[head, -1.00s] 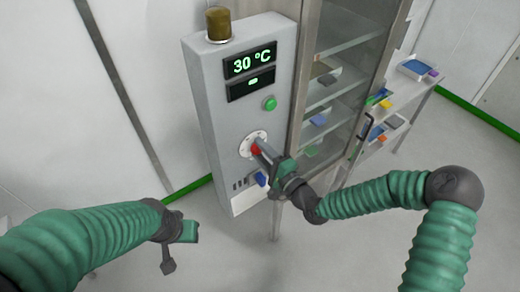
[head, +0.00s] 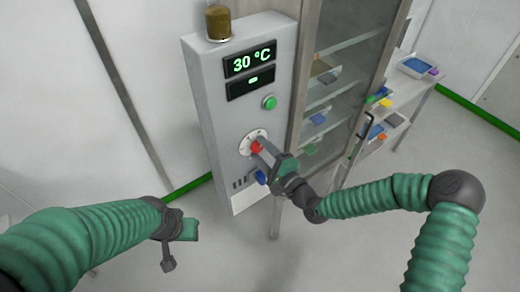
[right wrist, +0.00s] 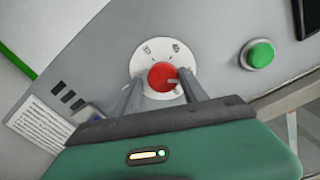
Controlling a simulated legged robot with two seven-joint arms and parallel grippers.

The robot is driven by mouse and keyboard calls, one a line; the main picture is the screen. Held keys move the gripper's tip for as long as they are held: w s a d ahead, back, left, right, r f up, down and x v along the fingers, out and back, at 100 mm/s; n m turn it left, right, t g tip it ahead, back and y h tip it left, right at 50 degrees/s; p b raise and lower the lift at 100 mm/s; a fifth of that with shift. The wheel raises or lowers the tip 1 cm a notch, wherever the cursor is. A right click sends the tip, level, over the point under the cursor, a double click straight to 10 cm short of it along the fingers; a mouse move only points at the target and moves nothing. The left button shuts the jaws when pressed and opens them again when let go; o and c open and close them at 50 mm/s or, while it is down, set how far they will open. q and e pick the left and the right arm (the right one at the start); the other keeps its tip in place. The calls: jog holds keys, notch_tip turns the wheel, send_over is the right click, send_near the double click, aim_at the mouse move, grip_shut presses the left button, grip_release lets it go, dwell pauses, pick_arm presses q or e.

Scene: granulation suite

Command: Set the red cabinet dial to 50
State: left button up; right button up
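The red dial (head: 256,147) sits on a round white scale plate on the grey cabinet front (head: 225,130); it also shows in the right wrist view (right wrist: 161,76). The cabinet's display (head: 250,62) reads 30 °C. My right gripper (head: 266,152) points at the dial from the lower right. In the right wrist view its two fingers (right wrist: 160,88) are apart, one on each side of the dial, with gaps showing between fingers and dial. My left gripper (head: 176,250) hangs at lower left, away from the cabinet; its finger opening is unclear.
A green button (head: 269,102) is above the dial, and a blue switch (head: 261,177) is below it. A brown jar (head: 218,22) stands on the cabinet top. A glass-door cupboard (head: 340,80) adjoins at right, with a side table (head: 425,90) beyond. Floor in front is clear.

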jog(key=shift+o, duration=0.8)
jog(key=shift+w+d+r, duration=0.1)
jog(key=p+v, duration=0.1)
jog(key=v, duration=1.5)
jog(key=shift+s+d, duration=0.25)
jog(key=shift+s, duration=0.05)
